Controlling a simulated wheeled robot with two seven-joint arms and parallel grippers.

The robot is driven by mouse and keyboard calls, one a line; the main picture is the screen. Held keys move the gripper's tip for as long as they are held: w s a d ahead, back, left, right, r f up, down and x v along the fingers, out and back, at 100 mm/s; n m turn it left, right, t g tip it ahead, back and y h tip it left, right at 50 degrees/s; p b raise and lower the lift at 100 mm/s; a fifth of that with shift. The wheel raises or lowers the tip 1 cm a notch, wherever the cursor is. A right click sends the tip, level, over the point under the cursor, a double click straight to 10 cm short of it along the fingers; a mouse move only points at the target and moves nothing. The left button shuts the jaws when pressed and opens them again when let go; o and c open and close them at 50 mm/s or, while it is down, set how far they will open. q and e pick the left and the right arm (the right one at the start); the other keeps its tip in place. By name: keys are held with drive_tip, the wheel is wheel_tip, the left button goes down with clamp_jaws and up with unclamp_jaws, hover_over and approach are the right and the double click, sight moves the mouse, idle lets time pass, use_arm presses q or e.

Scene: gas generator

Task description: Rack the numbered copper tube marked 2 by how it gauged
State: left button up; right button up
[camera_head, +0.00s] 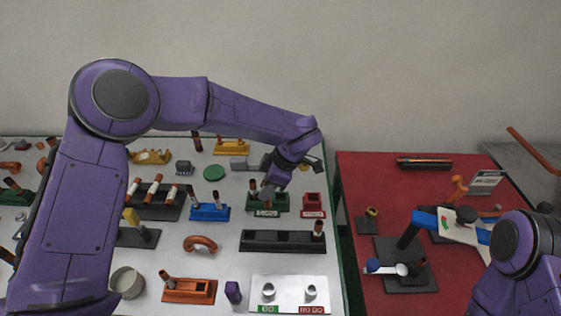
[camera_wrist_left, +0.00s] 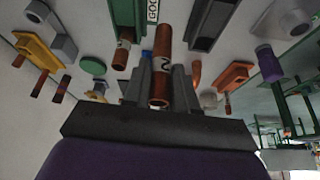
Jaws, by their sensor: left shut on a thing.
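My left gripper (camera_head: 270,187) is shut on a copper tube (camera_wrist_left: 162,62) with a white band marked 2, clear in the left wrist view between the fingers (camera_wrist_left: 164,82). In the head view the gripper is over or just behind the green rack (camera_head: 281,208) labelled GOOD. I cannot tell whether the held tube touches that rack. Another banded copper tube (camera_wrist_left: 123,47) stands beside the held one in the wrist view. A red rack (camera_head: 313,213) is just right of the green one. A white gauge plate (camera_head: 290,284) marked GO and NO GO lies in front. My right gripper is out of view.
A long black rack (camera_head: 270,241) with one tube (camera_head: 318,228) at its right end lies between green rack and gauge plate. A blue rack (camera_head: 209,213) with tubes stands left. An orange tray (camera_head: 200,291) and purple block (camera_head: 233,292) are in front. A red table (camera_head: 360,190) adjoins right.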

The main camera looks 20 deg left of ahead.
use_arm(q)
drive_tip(key=w+r+m+t+h+p, duration=0.1)
drive_tip(key=w+m+h, duration=0.2)
drive_tip(key=m, duration=1.3)
drive_tip(key=w+d+r+m+t+h+p, duration=0.1)
drive_tip(key=m+h, duration=0.4)
drive_tip(key=m, duration=1.1)
drive_tip(key=w+t, duration=0.1)
drive_tip(key=w, duration=0.1)
drive_tip(key=shift+w+d+r+t+h+p, duration=0.15)
drive_tip(key=shift+w+t+h+p, duration=0.15)
drive_tip(key=shift+w+p, duration=0.1)
